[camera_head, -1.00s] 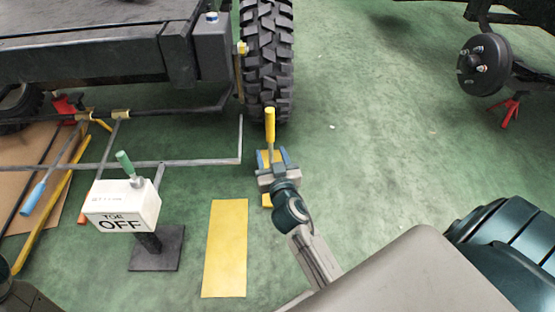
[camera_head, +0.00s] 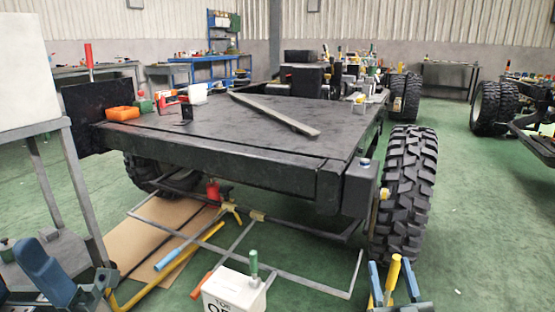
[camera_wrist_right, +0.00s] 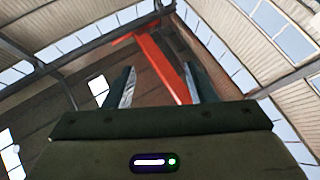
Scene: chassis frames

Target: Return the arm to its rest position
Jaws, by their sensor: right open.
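My right gripper (camera_head: 393,283) is at the bottom edge of the head view, right of centre. Its two blue fingers point up and stand apart. A yellow handle (camera_head: 393,276) shows in line with the gap between them, and the head view alone does not settle its depth. In the right wrist view the open fingers (camera_wrist_right: 158,88) point toward the roof, with nothing clearly held. A red-orange beam (camera_wrist_right: 160,65) shows between them. The rest of my right arm is hidden below the head view.
A dark chassis frame (camera_head: 240,125) on big tyres fills the middle, with a tyre (camera_head: 405,190) just beyond my right gripper. A white sign block (camera_head: 235,290) stands at bottom centre. Blue parts (camera_head: 45,272) and a grey stand are at lower left. Green floor is clear at right.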

